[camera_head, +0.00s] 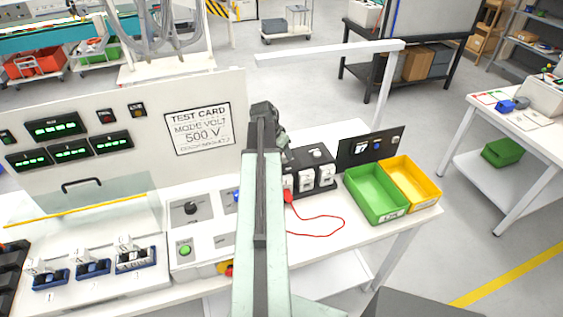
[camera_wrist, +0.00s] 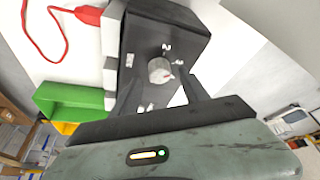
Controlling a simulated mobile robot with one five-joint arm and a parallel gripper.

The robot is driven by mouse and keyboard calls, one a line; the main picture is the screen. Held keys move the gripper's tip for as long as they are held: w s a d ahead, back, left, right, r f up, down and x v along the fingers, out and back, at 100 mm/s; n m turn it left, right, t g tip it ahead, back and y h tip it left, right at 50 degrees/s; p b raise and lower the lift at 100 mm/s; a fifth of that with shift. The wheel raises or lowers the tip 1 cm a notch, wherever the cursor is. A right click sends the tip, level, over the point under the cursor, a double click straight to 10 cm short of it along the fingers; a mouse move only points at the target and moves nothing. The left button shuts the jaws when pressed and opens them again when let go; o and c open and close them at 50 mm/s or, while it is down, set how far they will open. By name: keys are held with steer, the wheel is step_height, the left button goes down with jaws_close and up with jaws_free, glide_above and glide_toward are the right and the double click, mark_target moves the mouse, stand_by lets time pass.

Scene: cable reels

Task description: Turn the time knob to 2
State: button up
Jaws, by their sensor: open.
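A round pale knob (camera_wrist: 160,70) sits on the face of a black box (camera_wrist: 148,28) in the wrist view. Small white marks surround it, and one reads 2 just above the knob. My gripper (camera_head: 265,118) also shows in the head view.
A red cable (camera_head: 330,217) lies on the bench by the black box. Green (camera_head: 379,208) and yellow (camera_head: 421,190) bins stand to its right. A dark panel (camera_head: 370,147) is behind them. A test card (camera_head: 198,129) on a white panel reads MODE VOLT 500 V.

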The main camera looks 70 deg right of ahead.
steer(key=shift+b+x, duration=0.45)
steer(key=shift+x, duration=0.75)
steer(key=shift+r, duration=0.1)
jaws_close()
steer(key=shift+a, duration=0.1)
steer(key=n+t, duration=0.2)
steer(key=n, duration=0.3)
steer(key=shift+s+n, duration=0.15)
steer(key=shift+n, duration=0.15)
steer(key=n+t, duration=0.1)
steer(key=n, duration=0.2)
steer(key=n+t, duration=0.1)
steer(key=n, duration=0.2)
steer(key=shift+s+y, duration=0.15)
steer(key=shift+y, duration=0.25)
steer(key=shift+n, duration=0.3)
